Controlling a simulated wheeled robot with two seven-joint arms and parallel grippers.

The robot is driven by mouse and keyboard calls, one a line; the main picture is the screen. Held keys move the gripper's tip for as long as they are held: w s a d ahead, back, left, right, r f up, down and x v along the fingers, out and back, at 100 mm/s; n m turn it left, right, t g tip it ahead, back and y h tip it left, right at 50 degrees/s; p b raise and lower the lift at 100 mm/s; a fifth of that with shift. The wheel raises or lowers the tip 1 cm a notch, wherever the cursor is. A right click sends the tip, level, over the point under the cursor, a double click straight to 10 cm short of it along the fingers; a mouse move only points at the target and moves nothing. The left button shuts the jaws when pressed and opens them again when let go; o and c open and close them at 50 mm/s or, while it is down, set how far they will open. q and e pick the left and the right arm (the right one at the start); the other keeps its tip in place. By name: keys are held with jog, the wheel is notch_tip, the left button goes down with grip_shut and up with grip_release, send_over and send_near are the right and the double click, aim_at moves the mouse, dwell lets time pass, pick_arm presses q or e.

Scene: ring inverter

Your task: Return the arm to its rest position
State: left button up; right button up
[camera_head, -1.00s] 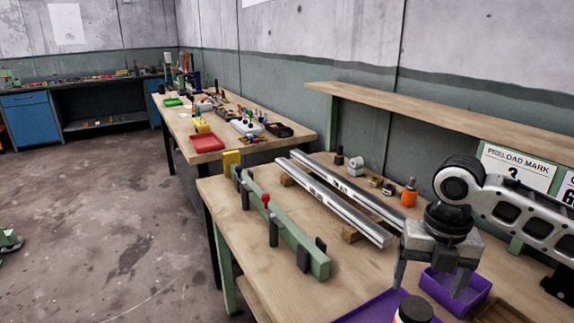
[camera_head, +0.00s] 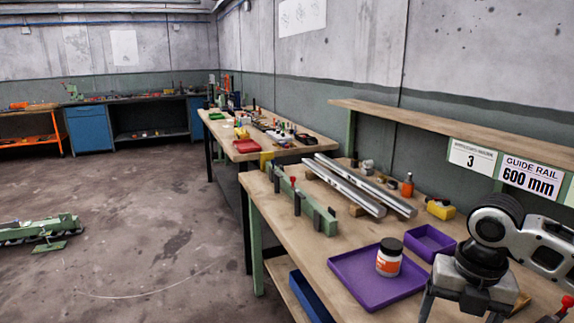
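My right arm comes in from the right edge, and its gripper (camera_head: 462,310) hangs at the bottom right, pointing down over the near part of the workbench (camera_head: 318,258). Its two fingers are spread apart with nothing seen between them; the tips run close to or past the lower picture edge. The gripper is to the right of the purple tray (camera_head: 350,282) and in front of the small purple bin (camera_head: 430,243). My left gripper is not in view.
A white jar with a dark lid (camera_head: 389,258) stands on the purple tray. Two metal rails (camera_head: 345,188) and a green fixture (camera_head: 303,203) lie farther back. An orange bottle (camera_head: 407,186) and a yellow item (camera_head: 440,209) are near the shelf (camera_head: 470,135). Open floor lies left.

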jog(key=s+a+f+m+t+y, duration=0.1)
jog(key=a+f+m+t+y, duration=0.45)
jog(key=a+f+m, duration=0.95)
jog(key=s+d+f+m+t+h, duration=0.2)
jog(key=s+f+m+t, duration=0.2)
jog(key=s+m, duration=0.7)
notch_tip(320, 180, down, 3)
jog(key=shift+s+r+m+h, duration=0.1)
jog(key=shift+s+m+h, duration=0.2)
jog(key=shift+m, duration=0.9)
jog(key=shift+w+t, duration=0.1)
jog(key=shift+t, duration=0.15)
